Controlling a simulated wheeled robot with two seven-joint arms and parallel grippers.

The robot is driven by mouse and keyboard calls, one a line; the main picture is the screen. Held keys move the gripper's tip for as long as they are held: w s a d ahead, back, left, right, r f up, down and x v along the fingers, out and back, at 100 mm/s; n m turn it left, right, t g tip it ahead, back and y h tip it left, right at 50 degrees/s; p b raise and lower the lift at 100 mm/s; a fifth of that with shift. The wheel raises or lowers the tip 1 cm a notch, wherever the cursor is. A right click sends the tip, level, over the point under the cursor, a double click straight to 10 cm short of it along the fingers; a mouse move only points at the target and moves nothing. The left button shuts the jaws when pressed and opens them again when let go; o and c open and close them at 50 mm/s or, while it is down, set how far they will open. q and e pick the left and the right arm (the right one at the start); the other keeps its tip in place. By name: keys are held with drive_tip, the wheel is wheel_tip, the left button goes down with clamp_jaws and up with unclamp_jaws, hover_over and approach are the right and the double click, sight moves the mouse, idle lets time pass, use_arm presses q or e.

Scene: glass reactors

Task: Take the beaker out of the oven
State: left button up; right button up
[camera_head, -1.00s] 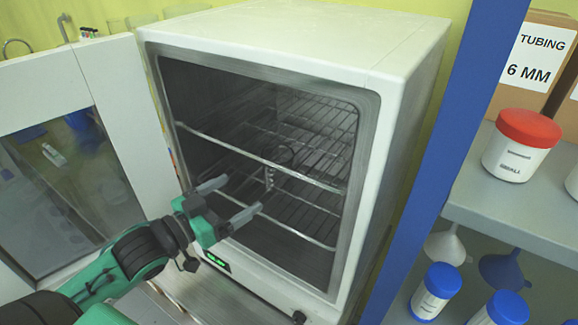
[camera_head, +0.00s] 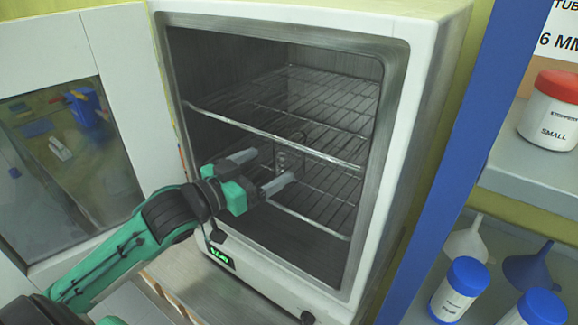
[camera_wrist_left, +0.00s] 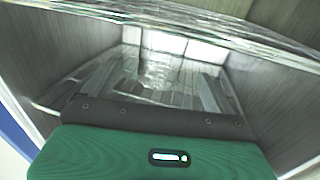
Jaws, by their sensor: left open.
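The oven (camera_head: 428,110) is white, with its door (camera_head: 125,95) open at the left. A clear glass beaker (camera_head: 289,157) with graduation marks stands on the lower wire rack inside, below the upper rack. My left gripper (camera_head: 270,169) reaches through the oven opening, its two fingers open and pointing at the beaker. The beaker is just beyond or between the fingertips; I cannot tell which. In the left wrist view the glass (camera_wrist_left: 165,62) shows faintly ahead, between the two fingers (camera_wrist_left: 155,82). My right gripper is not in view.
The upper wire rack (camera_head: 325,95) has a front bar (camera_head: 265,135) close above my left gripper. A blue post (camera_head: 462,165) and a shelf with a red-lidded jar (camera_head: 550,112) and blue-lidded jars (camera_head: 458,290) stand at the right.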

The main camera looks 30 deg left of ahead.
sight(276, 156)
use_arm(q)
drive_tip(key=shift+x, duration=1)
drive_tip(key=p+x, duration=0.2)
drive_tip(key=x, duration=0.1)
drive_tip(key=p+x, duration=0.1)
drive_tip(key=shift+w+a+r, duration=0.15)
drive_tip(key=shift+w+r, duration=0.15)
drive_tip(key=shift+r, duration=0.05)
drive_tip(key=shift+w+f, duration=0.2)
drive_tip(key=shift+w, duration=0.2)
drive_tip(key=c, duration=1.1)
